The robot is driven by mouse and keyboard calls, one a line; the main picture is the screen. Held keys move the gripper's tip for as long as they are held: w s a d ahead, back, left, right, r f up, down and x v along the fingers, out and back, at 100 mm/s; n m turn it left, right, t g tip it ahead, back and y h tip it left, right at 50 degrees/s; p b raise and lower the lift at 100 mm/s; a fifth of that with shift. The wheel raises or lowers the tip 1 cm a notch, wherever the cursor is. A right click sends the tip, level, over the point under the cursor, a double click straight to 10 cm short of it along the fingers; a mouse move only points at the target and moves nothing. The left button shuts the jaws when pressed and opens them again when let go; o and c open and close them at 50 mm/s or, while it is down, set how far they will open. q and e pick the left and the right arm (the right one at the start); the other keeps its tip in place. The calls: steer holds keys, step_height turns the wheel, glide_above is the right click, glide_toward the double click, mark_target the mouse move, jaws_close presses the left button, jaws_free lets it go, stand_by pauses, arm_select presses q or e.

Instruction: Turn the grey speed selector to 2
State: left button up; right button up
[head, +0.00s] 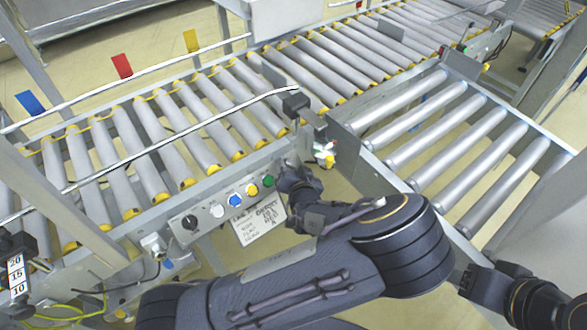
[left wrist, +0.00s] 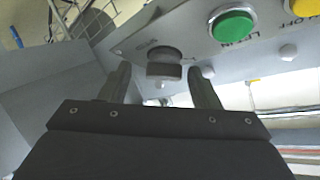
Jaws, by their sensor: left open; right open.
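The grey speed selector (left wrist: 163,66) is a round dark grey knob on the light grey control panel (head: 205,205) in the left wrist view. It sits beside the green button (left wrist: 233,23). My left gripper (left wrist: 160,78) is open, with one finger on each side of the knob; I cannot tell whether they touch it. In the head view my left gripper (head: 290,178) is at the panel's right end and hides the selector. The selector's markings are too blurred to read. My right gripper (head: 470,282) is open and empty at the lower right, away from the panel.
The panel also carries a yellow button (head: 251,189), a blue button (head: 234,200), a white button (head: 217,210) and a black knob (head: 190,222). A paper label (head: 258,222) hangs below. Roller conveyors (head: 150,140) lie behind, with a rail (head: 180,138) above the panel.

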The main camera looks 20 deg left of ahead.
arm_select(q)
steer(key=shift+c, duration=0.5)
steer(key=c, duration=0.9)
steer(key=shift+m+h, duration=0.3)
steer(key=m+h+p, duration=0.1)
steer(key=m+h, duration=0.1)
steer(key=m, duration=0.1)
steer(key=m+p, duration=0.1)
steer(key=shift+a+r+m+g+h+p, duration=0.15)
steer(key=shift+r+m+g+h+p, duration=0.15)
steer(key=shift+m+h, duration=0.1)
steer(key=shift+w+r+m+g+h+p, duration=0.1)
steer(key=shift+m+g+h+p, duration=0.35)
steer(key=shift+m, duration=0.55)
steer(key=shift+m+g+h+p, duration=0.25)
steer(key=shift+m+h+p, duration=0.3)
steer(key=shift+m, duration=0.45)
